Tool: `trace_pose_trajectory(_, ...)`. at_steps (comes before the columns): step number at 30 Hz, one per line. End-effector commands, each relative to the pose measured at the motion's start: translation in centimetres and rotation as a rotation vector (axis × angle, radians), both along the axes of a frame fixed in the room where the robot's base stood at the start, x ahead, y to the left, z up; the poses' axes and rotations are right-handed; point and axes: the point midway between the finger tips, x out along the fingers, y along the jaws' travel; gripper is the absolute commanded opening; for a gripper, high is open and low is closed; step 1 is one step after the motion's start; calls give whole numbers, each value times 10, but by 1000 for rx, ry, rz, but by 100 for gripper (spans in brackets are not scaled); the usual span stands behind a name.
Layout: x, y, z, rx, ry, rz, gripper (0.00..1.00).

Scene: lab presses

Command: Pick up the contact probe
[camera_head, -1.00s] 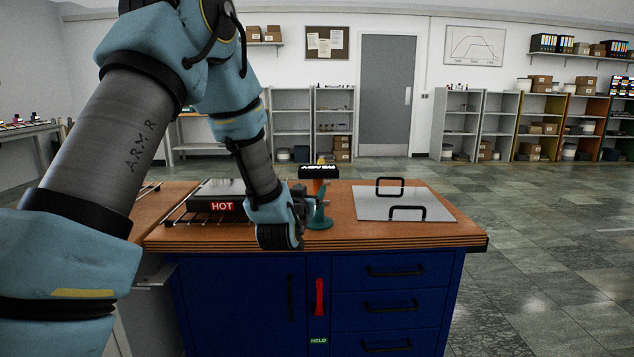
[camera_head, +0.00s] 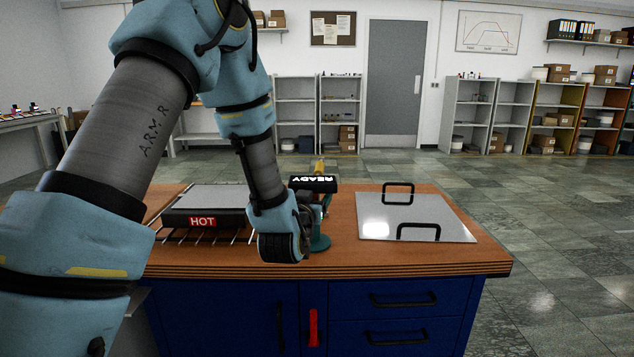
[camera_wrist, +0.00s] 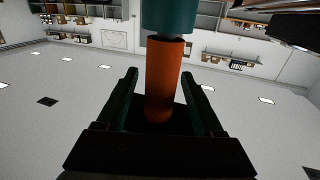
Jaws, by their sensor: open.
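The contact probe appears to be the upright tool with an orange cylindrical grip (camera_wrist: 163,85) and a teal section (camera_wrist: 168,18) in the wrist view. A teal stand (camera_head: 320,242) shows below on the bench. My gripper (camera_wrist: 158,76) is open, with one finger on each side of the orange grip. Visible gaps separate the fingers from it. In the head view my gripper (camera_head: 306,214) is at the stand, its fingers largely hidden.
A hot plate marked "HOT" (camera_head: 203,220) sits on a wire rack left of my wrist. A metal plate with two black handles (camera_head: 415,217) lies to the right. The wooden bench top (camera_head: 400,258) has bare room along its front. A red handle (camera_head: 313,328) is below.

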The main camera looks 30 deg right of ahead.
Motion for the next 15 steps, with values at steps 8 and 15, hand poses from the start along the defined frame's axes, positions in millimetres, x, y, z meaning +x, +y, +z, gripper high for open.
trace_pose_trajectory(8,-3,2,0,0,0,0,69)
trace_pose_trajectory(15,-3,2,0,0,0,0,53)
